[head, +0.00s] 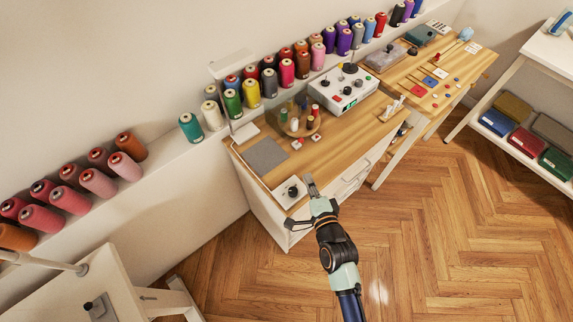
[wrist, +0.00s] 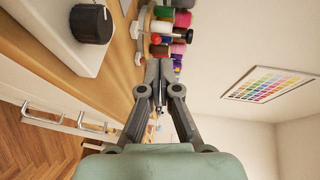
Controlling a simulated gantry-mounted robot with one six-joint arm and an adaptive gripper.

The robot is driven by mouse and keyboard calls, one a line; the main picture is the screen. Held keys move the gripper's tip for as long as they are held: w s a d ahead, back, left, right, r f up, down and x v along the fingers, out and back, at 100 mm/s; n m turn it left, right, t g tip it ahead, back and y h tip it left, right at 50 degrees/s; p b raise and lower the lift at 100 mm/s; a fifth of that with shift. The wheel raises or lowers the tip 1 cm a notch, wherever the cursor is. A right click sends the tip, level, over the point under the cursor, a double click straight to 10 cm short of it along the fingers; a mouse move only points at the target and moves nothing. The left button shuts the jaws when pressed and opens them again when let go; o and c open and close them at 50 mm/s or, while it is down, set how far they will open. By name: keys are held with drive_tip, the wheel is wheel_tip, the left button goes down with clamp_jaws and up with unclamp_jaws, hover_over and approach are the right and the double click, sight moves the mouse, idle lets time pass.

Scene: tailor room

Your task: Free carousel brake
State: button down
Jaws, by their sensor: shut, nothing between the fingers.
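The carousel (head: 286,131), a round wooden stand with several thread spools, sits on the wooden cabinet top in the head view. Its edge with spools also shows at the top of the wrist view (wrist: 145,22). A white box (head: 282,196) with a black knob (head: 292,191) is at the cabinet's near left corner; the knob is large at the top left of the wrist view (wrist: 91,24). My gripper (head: 311,182) is shut and empty, just right of the white box. Its fingers (wrist: 159,75) point toward the carousel. I cannot tell which part is the brake.
A grey mat (head: 265,156) lies left of the carousel. Several thread cones line the wall ledge. The floor (head: 440,220) at right is clear.

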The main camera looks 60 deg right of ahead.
sight(299, 141)
drive_tip(key=s+f, duration=0.1)
drive_tip(key=d+f+m, duration=0.1)
drive_tip(key=f, duration=0.1)
drive_tip(key=shift+s+m+h+b, duration=0.3)
drive_tip(key=shift+s+h, duration=0.1)
drive_tip(key=shift+r, duration=0.1)
drive_tip(key=shift+w+d, duration=0.1)
drive_tip(key=b+x, duration=0.1)
drive_tip(key=x, duration=0.3)
drive_tip(key=b+x, duration=0.1)
drive_tip(key=x, duration=0.3)
drive_tip(key=b+x, duration=0.1)
drive_tip(key=x, duration=0.4)
drive_tip(key=shift+d+r, duration=0.15)
drive_tip(key=shift+r, duration=0.2)
drive_tip(key=shift+w+d+r, duration=0.1)
drive_tip(key=shift+w+d, duration=0.1)
drive_tip(key=shift+r, duration=0.2)
